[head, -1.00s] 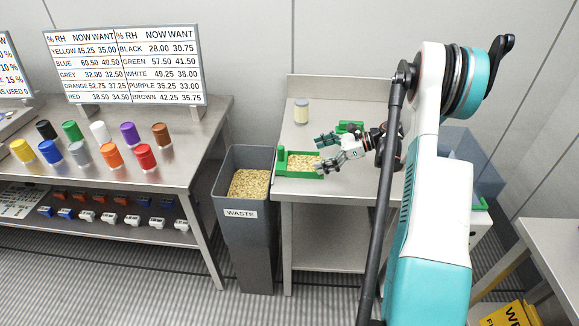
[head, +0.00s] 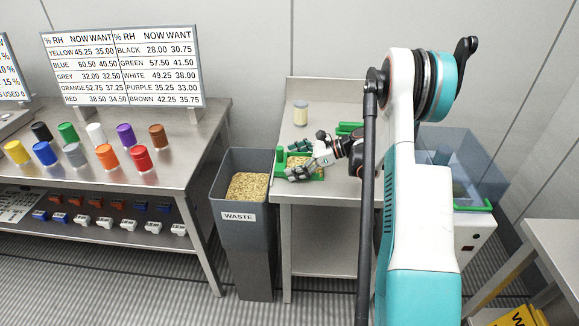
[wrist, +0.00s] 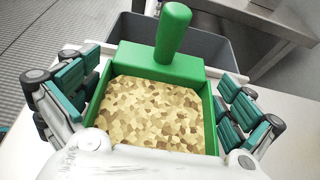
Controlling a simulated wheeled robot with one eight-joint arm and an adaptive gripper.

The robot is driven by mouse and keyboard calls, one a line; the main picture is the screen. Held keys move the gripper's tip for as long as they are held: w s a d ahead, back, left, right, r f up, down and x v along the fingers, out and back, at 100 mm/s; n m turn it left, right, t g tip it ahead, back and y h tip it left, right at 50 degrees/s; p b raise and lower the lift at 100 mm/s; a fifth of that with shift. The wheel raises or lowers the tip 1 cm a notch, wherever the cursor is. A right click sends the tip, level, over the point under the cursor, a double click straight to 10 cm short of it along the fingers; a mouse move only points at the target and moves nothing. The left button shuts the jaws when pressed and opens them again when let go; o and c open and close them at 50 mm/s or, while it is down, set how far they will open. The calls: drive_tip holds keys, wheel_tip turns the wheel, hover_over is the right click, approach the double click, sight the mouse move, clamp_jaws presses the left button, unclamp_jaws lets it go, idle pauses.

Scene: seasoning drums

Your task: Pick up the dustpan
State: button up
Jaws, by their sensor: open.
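The green dustpan (wrist: 205,110) holds a layer of tan flakes (wrist: 150,112). Its upright green handle (wrist: 172,34) stands at the far side in the wrist view. In the head view the dustpan (head: 318,177) sits on the small steel table, partly hidden by my gripper. My gripper (wrist: 160,98) is open, with one teal-padded finger on each side of the dustpan. A gap shows between the right finger and the dustpan; the left finger is close to its wall, and contact there cannot be told. In the head view my gripper (head: 298,158) is over the dustpan.
A grey waste bin (head: 243,240) with tan flakes stands just left of the small table (head: 320,200). A pale jar (head: 300,113) and another green item (head: 348,128) are behind my gripper. A long bench (head: 190,150) with several coloured drums is at the left.

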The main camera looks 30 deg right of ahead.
drive_tip(key=c, duration=0.8)
drive_tip(key=shift+c, duration=0.2)
drive_tip(key=shift+r, duration=0.2)
